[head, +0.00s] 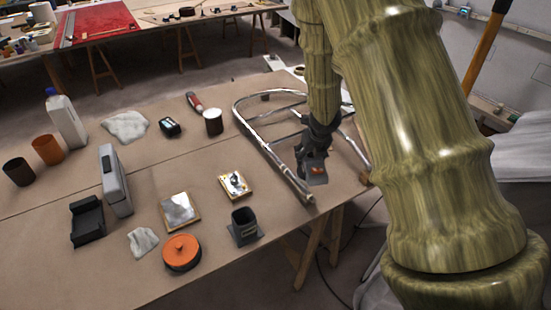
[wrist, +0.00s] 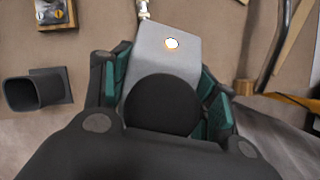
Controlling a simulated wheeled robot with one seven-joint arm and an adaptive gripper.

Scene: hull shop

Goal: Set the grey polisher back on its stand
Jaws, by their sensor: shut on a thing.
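My gripper (head: 314,152) is shut on the grey polisher (head: 315,172), held over the right part of the bench beside the bent metal tube frame. In the wrist view the polisher (wrist: 168,58) is a flat grey body with a pale round spot, between green-padded fingers (wrist: 162,90). A round black part covers its near end. A dark square open-topped holder on a base plate (head: 243,226), which looks like the stand, is upright and empty near the bench's front edge. The holder also shows in the wrist view (wrist: 35,90), left of and apart from my gripper.
The metal tube frame (head: 262,128) lies close around my gripper. A small gold-edged plate (head: 235,184), an orange-lidded tin (head: 182,252) and a mirror-like tile (head: 180,212) are near the holder. A grey case (head: 115,180) and a black dock (head: 87,221) stand farther left.

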